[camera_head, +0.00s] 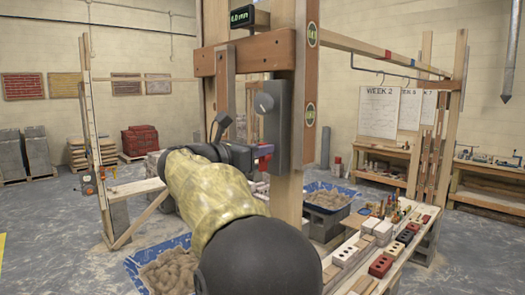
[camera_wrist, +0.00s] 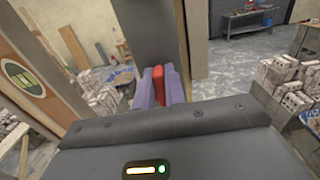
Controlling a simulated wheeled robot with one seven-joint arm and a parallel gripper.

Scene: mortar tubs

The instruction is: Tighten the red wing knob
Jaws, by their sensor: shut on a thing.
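The red wing knob (camera_wrist: 158,83) sits between the two purple-grey fingers of my gripper (camera_wrist: 157,86) in the wrist view. The fingers are shut on it from both sides. In the head view the red knob (camera_head: 265,149) shows only in part, at the end of my gripper (camera_head: 262,155), against a dark grey upright block (camera_head: 283,125) on a wooden post. My arm and wrist hide most of the fingers there. The knob's shaft and how tightly it sits cannot be seen.
A small display (camera_head: 242,17) reading 0.0 mm is above on the wooden frame. A bench (camera_head: 408,243) with bricks and tools stands to the right.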

